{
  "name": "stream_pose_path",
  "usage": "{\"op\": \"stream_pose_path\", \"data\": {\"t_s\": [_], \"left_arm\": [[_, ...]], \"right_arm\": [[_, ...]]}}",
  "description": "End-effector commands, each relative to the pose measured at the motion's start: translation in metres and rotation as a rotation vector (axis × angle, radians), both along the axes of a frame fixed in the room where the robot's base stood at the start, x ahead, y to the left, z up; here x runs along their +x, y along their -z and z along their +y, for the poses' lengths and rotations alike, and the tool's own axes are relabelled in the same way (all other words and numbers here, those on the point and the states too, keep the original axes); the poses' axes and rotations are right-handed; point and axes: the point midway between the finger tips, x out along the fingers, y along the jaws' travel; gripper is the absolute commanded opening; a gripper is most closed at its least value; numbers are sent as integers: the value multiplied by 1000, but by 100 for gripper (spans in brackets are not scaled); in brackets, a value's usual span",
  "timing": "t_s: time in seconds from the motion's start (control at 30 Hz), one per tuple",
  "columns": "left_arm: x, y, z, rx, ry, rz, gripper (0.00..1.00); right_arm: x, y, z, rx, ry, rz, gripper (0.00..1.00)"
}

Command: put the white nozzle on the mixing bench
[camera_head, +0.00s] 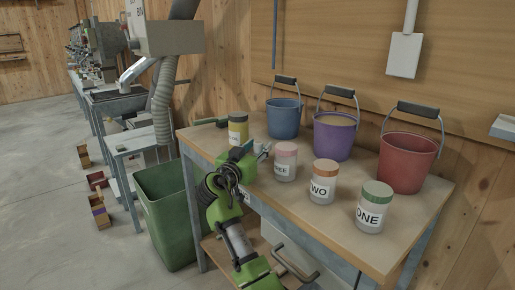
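The wooden bench (300,207) with buckets and labelled jars on it fills the middle and right; I take it for the mixing bench. I cannot make out for sure a white nozzle. My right gripper (264,150) is at the bench's left part, by the jar with the pink lid (285,161). Its small grey fingers show partly behind the green arm, and I cannot tell whether they are apart or hold anything. My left gripper is not in view.
Blue (284,118), purple (333,137) and red (407,162) buckets stand along the back. A green bin (167,215) stands left of the bench.

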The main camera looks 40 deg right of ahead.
Motion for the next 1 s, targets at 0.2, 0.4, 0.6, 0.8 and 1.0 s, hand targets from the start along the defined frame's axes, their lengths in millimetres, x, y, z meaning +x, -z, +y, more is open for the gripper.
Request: {"op": "stream_pose_path", "data": {"t_s": [0.2, 0.4, 0.6, 0.8, 1.0], "left_arm": [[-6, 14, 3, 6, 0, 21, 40], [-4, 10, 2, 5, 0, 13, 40], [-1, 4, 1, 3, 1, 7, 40], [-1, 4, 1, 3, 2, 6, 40], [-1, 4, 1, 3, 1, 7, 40]], "right_arm": [[-15, 0, 27, 4, -4, 0, 35], [-39, 0, 66, 2, -4, 0, 35], [-56, 0, 93, 1, -2, 0, 35], [-63, -1, 102, -1, 0, 1, 35], [-63, -1, 103, -1, 0, 1, 35]]}}
